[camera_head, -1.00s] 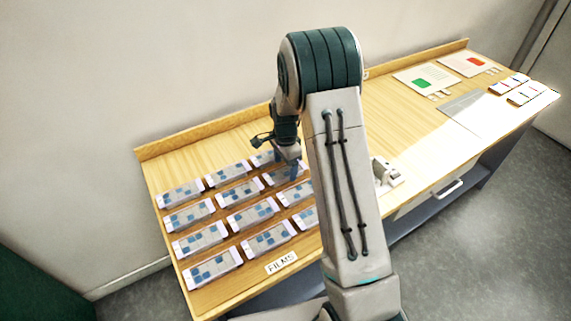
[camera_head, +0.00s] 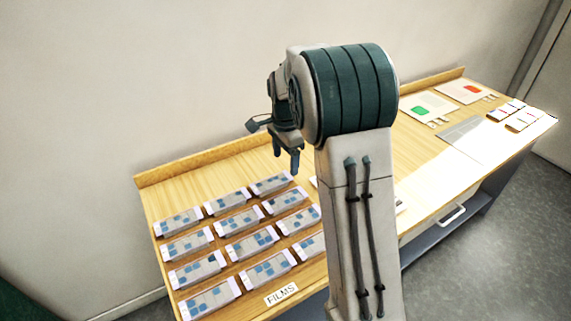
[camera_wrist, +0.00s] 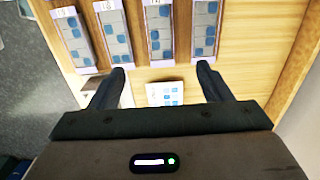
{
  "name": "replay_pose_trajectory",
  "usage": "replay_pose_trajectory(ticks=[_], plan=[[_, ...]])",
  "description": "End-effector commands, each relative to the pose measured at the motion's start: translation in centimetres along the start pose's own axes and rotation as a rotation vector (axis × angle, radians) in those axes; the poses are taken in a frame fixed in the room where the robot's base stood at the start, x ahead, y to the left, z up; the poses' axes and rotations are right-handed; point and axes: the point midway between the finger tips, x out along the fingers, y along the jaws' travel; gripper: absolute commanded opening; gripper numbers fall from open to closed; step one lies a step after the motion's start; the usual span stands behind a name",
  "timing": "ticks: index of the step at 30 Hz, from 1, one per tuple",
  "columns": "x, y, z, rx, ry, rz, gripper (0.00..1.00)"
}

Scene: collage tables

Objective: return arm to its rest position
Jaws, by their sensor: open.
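My gripper (camera_head: 286,158) hangs above the wooden table (camera_head: 180,165), behind the film rows, with its fingers pointing down. In the wrist view my gripper (camera_wrist: 160,84) has its two dark fingers spread wide with nothing between them. Below it lie several film strips (camera_wrist: 112,35) with blue squares. My raised arm hides part of the table's middle in the head view.
Film strips (camera_head: 238,222) stand in rows on the left of the table, by a FILMS label (camera_head: 281,294). A card with a green patch (camera_head: 421,108) and one with a red patch (camera_head: 468,90) lie at the far right. A wall stands behind the table.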

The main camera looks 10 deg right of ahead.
Motion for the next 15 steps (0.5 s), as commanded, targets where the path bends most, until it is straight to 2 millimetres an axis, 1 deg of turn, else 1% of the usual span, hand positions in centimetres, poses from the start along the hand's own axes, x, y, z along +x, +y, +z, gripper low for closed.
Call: replay_pose_trajectory(ticks=[12, 15], plan=[[0.00, 0.00, 0.01, -0.001, 0.000, -0.001, 0.72], [-0.62, 0.59, 0.19, -0.030, 0.000, -0.009, 0.72]])
